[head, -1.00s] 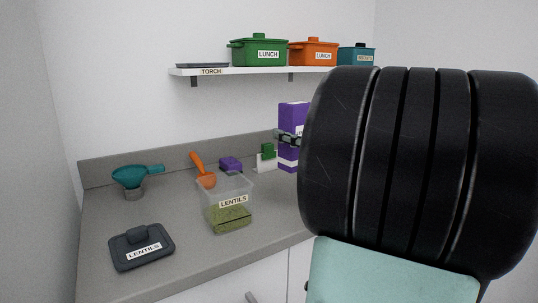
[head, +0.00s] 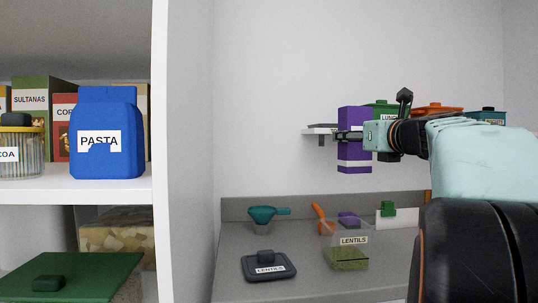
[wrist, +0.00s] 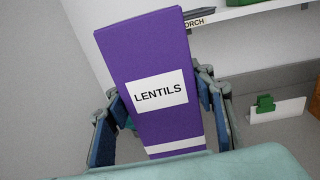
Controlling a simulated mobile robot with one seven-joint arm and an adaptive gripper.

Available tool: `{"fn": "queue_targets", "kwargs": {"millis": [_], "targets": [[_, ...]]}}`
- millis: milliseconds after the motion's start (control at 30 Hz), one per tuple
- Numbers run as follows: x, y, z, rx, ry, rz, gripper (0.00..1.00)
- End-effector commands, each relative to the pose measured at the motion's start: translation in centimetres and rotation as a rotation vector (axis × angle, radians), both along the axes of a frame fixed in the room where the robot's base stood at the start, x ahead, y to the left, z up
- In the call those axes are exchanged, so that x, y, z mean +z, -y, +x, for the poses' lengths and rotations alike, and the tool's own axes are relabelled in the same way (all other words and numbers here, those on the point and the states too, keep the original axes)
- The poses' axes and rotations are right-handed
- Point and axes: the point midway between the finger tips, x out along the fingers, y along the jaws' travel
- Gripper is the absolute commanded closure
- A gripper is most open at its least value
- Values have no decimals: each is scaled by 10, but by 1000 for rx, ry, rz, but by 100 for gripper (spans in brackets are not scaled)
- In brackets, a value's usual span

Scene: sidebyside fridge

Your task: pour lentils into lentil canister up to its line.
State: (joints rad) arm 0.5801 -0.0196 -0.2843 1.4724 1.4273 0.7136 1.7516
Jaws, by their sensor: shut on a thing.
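My gripper (wrist: 165,122) is shut on a tall purple box labelled LENTILS (wrist: 143,60), with a finger on each side. The purple box (head: 354,152) is upright in the air above the counter in the head view. The clear lentil canister (head: 346,254) stands open on the counter, below the box, with green lentils in its lower part and a dark line near their top. Its dark lid labelled LENTILS (head: 268,265) lies on the counter to its left. Whether the box is open on top cannot be told.
A teal funnel (head: 263,215), an orange scoop (head: 319,212) and a small purple object (head: 348,219) are at the counter's back. A wall shelf (head: 320,130) with lidded pots is behind my arm. At left, a white cabinet (head: 162,150) holds a blue pasta container (head: 107,135).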

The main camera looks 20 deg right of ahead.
Motion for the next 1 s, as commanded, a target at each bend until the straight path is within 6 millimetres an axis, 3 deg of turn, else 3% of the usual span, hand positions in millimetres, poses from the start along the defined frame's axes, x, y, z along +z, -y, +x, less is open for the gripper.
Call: {"fn": "queue_targets", "kwargs": {"millis": [533,1000], "targets": [[5,0,0,-4,-1,1,89],[-37,-2,-9,-4,-129,22,89]]}}
